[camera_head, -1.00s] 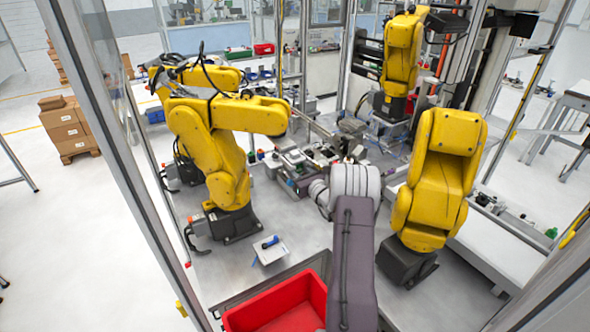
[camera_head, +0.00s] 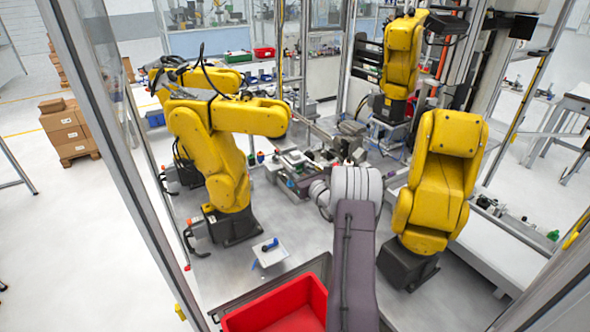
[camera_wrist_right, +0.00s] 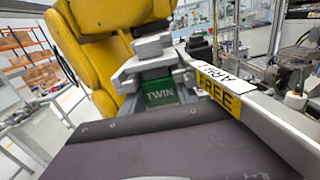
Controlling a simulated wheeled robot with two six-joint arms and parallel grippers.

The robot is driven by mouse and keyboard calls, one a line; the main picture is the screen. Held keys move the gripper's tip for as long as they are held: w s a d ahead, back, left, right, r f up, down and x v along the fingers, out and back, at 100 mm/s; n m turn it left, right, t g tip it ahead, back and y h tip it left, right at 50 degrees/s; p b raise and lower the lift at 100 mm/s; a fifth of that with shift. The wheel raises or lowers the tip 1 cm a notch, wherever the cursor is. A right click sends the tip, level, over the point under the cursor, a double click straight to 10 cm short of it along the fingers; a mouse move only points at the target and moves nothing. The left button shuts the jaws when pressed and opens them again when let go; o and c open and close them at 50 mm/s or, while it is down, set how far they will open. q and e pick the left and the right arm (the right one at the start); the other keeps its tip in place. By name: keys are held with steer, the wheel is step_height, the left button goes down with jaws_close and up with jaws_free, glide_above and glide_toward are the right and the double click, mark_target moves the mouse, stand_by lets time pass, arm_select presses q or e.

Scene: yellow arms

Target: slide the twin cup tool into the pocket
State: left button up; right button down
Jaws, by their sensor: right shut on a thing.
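My right gripper (camera_head: 322,196) shows at the end of my grey wrist, over the middle of the cell, with its fingertips mostly hidden by the wrist. In the right wrist view, a green block marked TWIN (camera_wrist_right: 160,92) sits under stepped grey metal parts (camera_wrist_right: 150,62). I take the green block to belong to the twin cup tool, shut in my right gripper, but the grip itself is hard to make out. A yellow FREE label (camera_wrist_right: 217,92) lies on a pale rail right of the block. I cannot make out the pocket's opening. My left gripper is not in view.
Yellow robot arms stand left (camera_head: 215,150) and right (camera_head: 440,190) of my wrist, and another (camera_head: 402,55) stands behind. A red bin (camera_head: 282,303) is at the front. A small white plate with a blue item (camera_head: 268,252) lies left. Cell posts (camera_head: 115,150) frame the view.

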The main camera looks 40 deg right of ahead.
steer(key=shift+b, duration=0.4)
steer(key=shift+s, duration=0.1)
steer(key=shift+s+a+b, duration=0.1)
steer(key=shift+s+b, duration=0.25)
steer(key=shift+s, duration=0.55)
steer(key=shift+b, duration=0.4)
steer(key=shift+s+a+b, duration=0.2)
steer(key=shift+s+b, duration=0.15)
steer(key=shift+s, duration=1.15)
